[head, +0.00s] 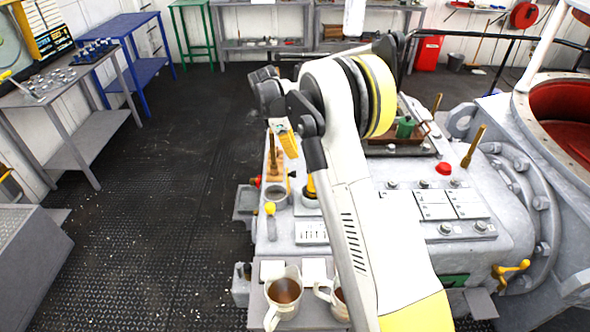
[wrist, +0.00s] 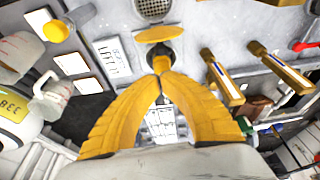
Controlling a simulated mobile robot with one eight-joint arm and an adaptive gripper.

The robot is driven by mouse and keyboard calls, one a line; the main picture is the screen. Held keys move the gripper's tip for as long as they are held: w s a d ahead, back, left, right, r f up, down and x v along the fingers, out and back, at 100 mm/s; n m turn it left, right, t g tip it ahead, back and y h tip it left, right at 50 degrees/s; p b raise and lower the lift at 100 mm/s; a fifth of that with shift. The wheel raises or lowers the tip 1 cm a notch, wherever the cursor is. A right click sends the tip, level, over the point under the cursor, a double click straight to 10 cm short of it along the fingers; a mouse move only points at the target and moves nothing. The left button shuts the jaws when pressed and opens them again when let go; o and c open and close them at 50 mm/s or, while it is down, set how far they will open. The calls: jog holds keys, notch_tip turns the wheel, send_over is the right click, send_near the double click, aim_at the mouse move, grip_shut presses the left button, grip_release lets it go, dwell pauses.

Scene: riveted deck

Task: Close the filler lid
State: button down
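The filler appears in the wrist view as a round grated opening (wrist: 153,8) at the top edge. A yellow disc (wrist: 158,35), which looks like its lid, stands beside it, seen nearly edge-on and apart from the opening. In the head view a grey ring-shaped mouth (head: 277,197) sits near the block's left edge, with a yellow piece (head: 311,186) to its right, partly behind my arm. My gripper (wrist: 162,70) has its yellow fingers brought together at the tips, just below the disc; I see nothing between them. Contact cannot be told.
A yellow-knobbed lever (head: 270,209) stands close to the mouth. Brass-coloured handles (wrist: 222,77) rise right of my fingers. Mugs of brown liquid (head: 284,291) stand at the block's near end. A red knob (head: 444,168) is farther right.

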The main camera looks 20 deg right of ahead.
jog(key=b+x, duration=0.3)
jog(key=x, duration=0.7)
jog(key=shift+r, duration=0.15)
